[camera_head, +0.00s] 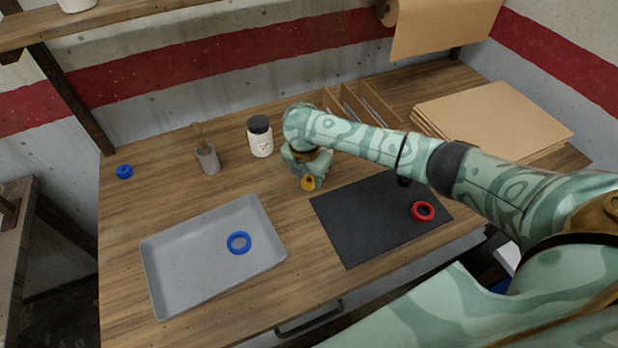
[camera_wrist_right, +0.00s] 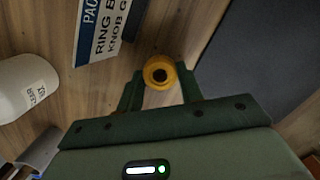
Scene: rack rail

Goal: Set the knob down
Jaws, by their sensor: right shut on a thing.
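The knob (camera_head: 308,184) is small and yellow-orange. In the head view it is at the lower end of my right gripper (camera_head: 309,178), over the wood between the grey tray and the dark mat. In the right wrist view the round knob (camera_wrist_right: 159,72) with a dark centre sits between the two green fingers of the right gripper (camera_wrist_right: 160,84), which is shut on it. Whether the knob touches the tabletop is hard to tell. My left gripper is not in view.
A grey tray (camera_head: 168,286) holds a blue ring (camera_head: 239,243). A red ring (camera_head: 423,211) lies on the dark mat (camera_head: 350,226). A white jar (camera_head: 260,138), brush holder (camera_head: 208,160) and blue knob (camera_head: 124,171) stand behind. A lettered card (camera_wrist_right: 98,32) is near the gripper.

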